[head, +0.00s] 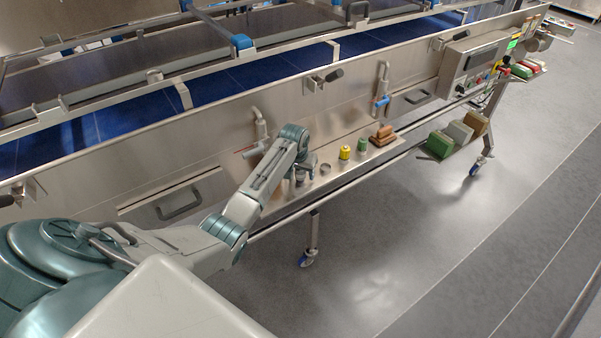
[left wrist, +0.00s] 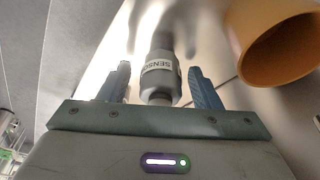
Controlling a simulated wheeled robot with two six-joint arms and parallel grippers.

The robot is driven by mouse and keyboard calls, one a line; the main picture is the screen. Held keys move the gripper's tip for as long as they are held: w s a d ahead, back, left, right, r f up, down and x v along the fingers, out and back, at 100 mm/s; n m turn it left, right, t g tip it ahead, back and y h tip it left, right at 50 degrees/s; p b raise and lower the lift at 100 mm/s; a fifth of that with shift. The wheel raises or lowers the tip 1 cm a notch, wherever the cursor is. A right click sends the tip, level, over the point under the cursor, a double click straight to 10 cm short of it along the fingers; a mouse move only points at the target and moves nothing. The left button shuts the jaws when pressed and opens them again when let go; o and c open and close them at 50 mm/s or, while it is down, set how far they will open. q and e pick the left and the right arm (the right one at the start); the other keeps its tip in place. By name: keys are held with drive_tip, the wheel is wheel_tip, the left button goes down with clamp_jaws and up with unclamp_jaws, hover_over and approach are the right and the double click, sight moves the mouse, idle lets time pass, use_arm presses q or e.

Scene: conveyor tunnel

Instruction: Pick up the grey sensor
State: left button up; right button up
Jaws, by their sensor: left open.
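The grey sensor (left wrist: 161,78), a cylinder with a white band lettered "SENSO…", stands out in the left wrist view. It lies between the two blue-grey fingers of my left gripper (left wrist: 159,69), with a visible gap on each side. The fingers are open and not closed on it. In the head view my left gripper (head: 299,178) is low over the narrow metal shelf along the machine's side, and it hides most of what is beneath it. My right gripper does not show.
The shelf also carries a small grey ring-like part (head: 325,169), a yellow part (head: 345,153), a green part (head: 362,145) and brown blocks (head: 382,135). An orange round-mouthed object (left wrist: 278,42) is close on the right in the wrist view. A red-tipped valve handle (head: 254,149) juts out nearby.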

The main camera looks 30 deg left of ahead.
use_arm(q)
drive_tip(key=c, duration=1.1)
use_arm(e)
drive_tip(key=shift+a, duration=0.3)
use_arm(q)
drive_tip(key=shift+r, duration=0.1)
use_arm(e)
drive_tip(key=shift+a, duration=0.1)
